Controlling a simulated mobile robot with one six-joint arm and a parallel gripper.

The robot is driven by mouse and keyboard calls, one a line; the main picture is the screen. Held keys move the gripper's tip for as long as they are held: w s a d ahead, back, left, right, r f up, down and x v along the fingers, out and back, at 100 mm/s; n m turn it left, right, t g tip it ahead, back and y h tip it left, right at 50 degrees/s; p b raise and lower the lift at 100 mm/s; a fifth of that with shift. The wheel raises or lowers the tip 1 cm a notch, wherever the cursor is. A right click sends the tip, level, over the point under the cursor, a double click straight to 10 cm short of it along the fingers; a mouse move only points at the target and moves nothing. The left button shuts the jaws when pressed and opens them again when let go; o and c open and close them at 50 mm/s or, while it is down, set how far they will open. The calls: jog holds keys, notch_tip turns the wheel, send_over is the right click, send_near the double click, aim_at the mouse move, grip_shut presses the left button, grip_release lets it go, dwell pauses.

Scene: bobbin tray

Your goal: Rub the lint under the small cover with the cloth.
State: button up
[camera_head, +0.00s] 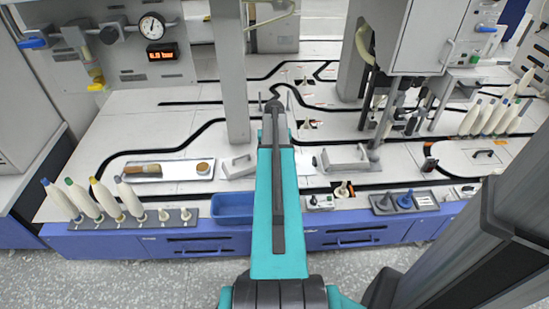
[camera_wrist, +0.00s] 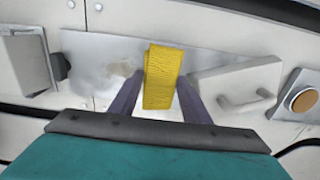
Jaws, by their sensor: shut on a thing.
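In the wrist view my gripper (camera_wrist: 160,76) is shut on a folded yellow cloth (camera_wrist: 163,62), which hangs between the two dark fingers. The cloth is in front of a bare metal plate (camera_wrist: 205,62); I cannot tell whether it touches it. A dull grey-brown lint patch (camera_wrist: 118,71) shows on the plate, just left of the cloth. The small pale cover (camera_wrist: 232,82) with a bar handle lies to the right, over the plate's right end. In the head view this cover (camera_head: 239,165) is left of my arm, which hides my gripper and the cloth.
A white tray (camera_head: 136,175) with a brush and a round cork-topped piece stands left of the cover. A grey pillar (camera_head: 233,85) rises behind it. A blue bin (camera_head: 232,208) is in front. A grey block (camera_wrist: 27,62) is left of the plate.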

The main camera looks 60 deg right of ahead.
jog(key=shift+f, duration=0.5)
dwell(0.6)
jog(key=shift+s+d+r+p, duration=0.1)
jog(key=shift+s+d+p, duration=0.25)
jog(key=shift+s+d, duration=0.3)
jog(key=shift+s+d+r+p, duration=0.1)
jog(key=shift+s+d+p, duration=0.3)
jog(key=shift+s, duration=0.4)
jog(key=shift+s+d+f, duration=0.1)
jog(key=shift+s+d, duration=0.05)
jog(key=shift+s, duration=0.05)
jog(key=shift+s, duration=0.1)
jog(key=shift+s+d+f+p, duration=0.1)
jog(key=shift+s+d+p, duration=0.25)
jog(key=shift+s+d, duration=0.35)
jog(key=shift+s+d+f+p, duration=0.1)
jog(key=shift+s+d+p, duration=0.35)
jog(key=shift+s, duration=0.45)
jog(key=shift+d, duration=0.1)
jog(key=shift+s+d+f+p, duration=0.1)
jog(key=shift+s+d+p, duration=0.15)
jog(key=shift+s+d, duration=0.45)
jog(key=shift+s+d+p, duration=0.25)
jog(key=shift+s+d, duration=0.15)
jog(key=shift+s, duration=0.55)
jog(key=shift+f, duration=0.15)
